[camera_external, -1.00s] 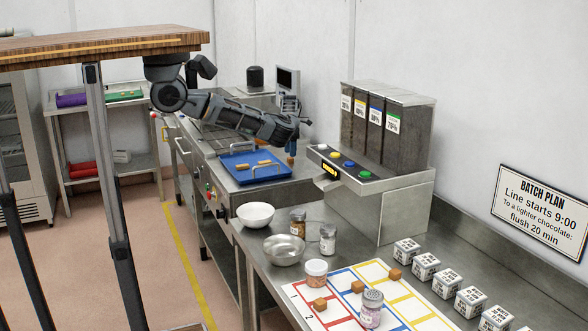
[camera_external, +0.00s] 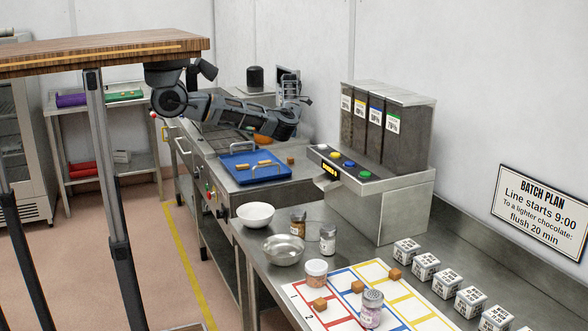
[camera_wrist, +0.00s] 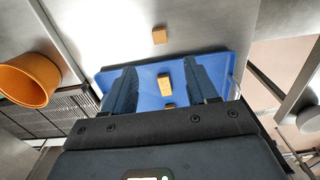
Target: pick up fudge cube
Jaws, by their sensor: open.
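A brown fudge cube (camera_external: 291,160) sits alone on the steel counter to the right of the blue tray (camera_external: 250,177). In the wrist view this cube (camera_wrist: 159,35) lies beyond the tray edge, ahead of the fingertips. Two similar pieces lie on the tray, one of them (camera_wrist: 164,84) showing between my fingers. My gripper (camera_wrist: 158,70) is open and holds nothing. It is apart from the lone cube. In the external view the fingers are hard to make out at the end of my arm, near the counter's back.
An orange bowl (camera_wrist: 28,80) stands left of the gripper in the wrist view. The chocolate dispenser (camera_external: 385,150) stands right of the lone cube. More cubes lie on the coloured grid mat (camera_external: 330,300) in front, with jars and bowls nearby.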

